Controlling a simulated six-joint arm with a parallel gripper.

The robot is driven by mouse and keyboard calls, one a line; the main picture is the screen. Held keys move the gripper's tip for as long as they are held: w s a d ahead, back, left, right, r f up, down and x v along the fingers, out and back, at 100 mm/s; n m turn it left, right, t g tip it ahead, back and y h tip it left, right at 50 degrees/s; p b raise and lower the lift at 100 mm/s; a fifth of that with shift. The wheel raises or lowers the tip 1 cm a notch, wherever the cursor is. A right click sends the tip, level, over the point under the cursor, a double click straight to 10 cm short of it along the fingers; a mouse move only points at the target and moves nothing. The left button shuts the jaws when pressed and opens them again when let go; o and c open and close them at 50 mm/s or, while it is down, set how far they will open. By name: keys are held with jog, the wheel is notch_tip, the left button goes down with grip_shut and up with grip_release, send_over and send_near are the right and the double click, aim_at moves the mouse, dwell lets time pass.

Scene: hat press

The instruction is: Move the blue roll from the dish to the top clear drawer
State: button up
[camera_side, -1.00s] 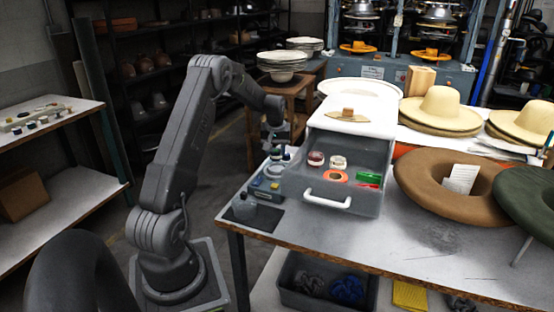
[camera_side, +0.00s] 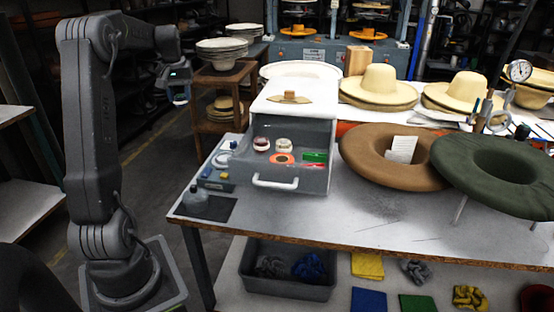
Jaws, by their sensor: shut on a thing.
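My gripper (camera_side: 180,90) hangs in the air at the upper left, above and to the left of the drawer unit. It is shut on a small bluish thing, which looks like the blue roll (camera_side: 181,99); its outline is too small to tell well. The pale round dish (camera_side: 222,158) sits on the grey tray at the table's left edge. The drawer (camera_side: 290,178) of the white-topped unit stands pulled open, with its white handle at the front. In it lie a dark red roll, a white roll, an orange ring and a green block.
A brown padded ring (camera_side: 370,170) and a green one (camera_side: 510,180) lie to the right of the drawer. Straw hats (camera_side: 378,88) are stacked behind. The table front is clear.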

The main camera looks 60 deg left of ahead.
aim_at(180, 96)
notch_tip(180, 96, up, 7)
jog(key=shift+f, duration=0.1)
jog(key=w+d+m+h, duration=0.1)
jog(key=w+d+m, duration=0.3)
jog(key=d+m, duration=0.85)
jog(key=w+d+m+h, duration=0.1)
jog(key=w+d+m, duration=0.3)
jog(key=d, duration=1.5)
jog(key=shift+m+t, duration=0.35)
jog(key=shift+t, duration=0.05)
jog(key=f, duration=0.7)
jog(key=s+f, duration=0.1)
jog(key=f, duration=0.3)
jog(key=shift+f, duration=2.1)
jog(key=shift+f, duration=0.15)
jog(key=o, duration=0.6)
jog(key=shift+o, duration=0.2)
